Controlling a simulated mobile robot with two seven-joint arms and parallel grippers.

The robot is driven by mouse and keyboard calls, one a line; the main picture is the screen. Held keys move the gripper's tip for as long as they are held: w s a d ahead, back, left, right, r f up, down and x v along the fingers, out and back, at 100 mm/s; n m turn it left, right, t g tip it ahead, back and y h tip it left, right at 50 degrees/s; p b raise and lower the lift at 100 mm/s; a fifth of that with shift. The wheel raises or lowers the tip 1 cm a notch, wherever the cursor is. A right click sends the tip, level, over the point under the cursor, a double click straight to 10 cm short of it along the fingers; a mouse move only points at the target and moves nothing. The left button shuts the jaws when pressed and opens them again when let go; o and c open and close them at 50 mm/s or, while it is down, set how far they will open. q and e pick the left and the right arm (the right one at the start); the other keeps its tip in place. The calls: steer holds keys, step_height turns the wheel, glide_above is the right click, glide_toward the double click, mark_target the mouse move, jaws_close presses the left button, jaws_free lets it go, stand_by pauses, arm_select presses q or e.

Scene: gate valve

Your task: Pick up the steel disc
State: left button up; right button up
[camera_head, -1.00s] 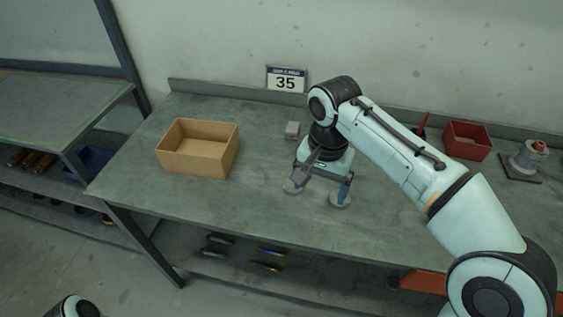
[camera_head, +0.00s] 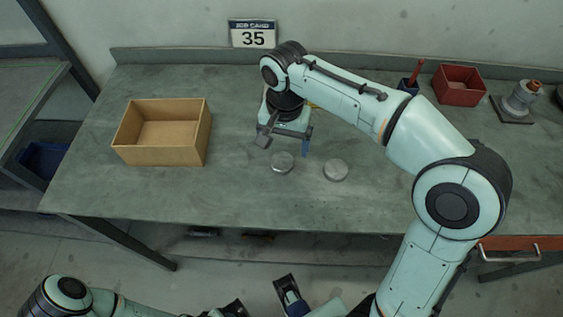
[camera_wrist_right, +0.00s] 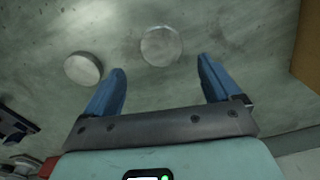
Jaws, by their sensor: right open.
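Two round steel discs lie flat on the grey workbench. The left disc (camera_head: 283,162) is close in front of my right gripper (camera_head: 285,143); the other disc (camera_head: 335,169) lies to its right. My right gripper is open and empty, apart from both discs. In the right wrist view, one disc (camera_wrist_right: 161,46) lies beyond and between the open fingertips (camera_wrist_right: 162,66). The other disc (camera_wrist_right: 83,68) lies outside the left finger. Parts of my left arm show at the bottom edge of the head view; its gripper is cut off and its jaws are unclear.
A cardboard box (camera_head: 160,153) stands open on the bench's left. A red bin (camera_head: 460,86), a dark cup (camera_head: 408,86) and a valve-like part (camera_head: 521,100) stand at the back right. A card marked 35 (camera_head: 253,34) is at the back. The bench (camera_head: 235,195) is clear around the discs.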

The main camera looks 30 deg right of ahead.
mark_target(282, 161)
steer(key=f, duration=0.1)
steer(key=f+b, duration=0.1)
steer(key=f, duration=0.2)
steer(key=shift+s+a+f, duration=0.2)
steer(key=shift+a, duration=0.2)
steer(key=shift+f, duration=0.5)
steer(key=c, duration=1.4)
steer(key=shift+r, duration=0.1)
steer(key=shift+c, duration=0.2)
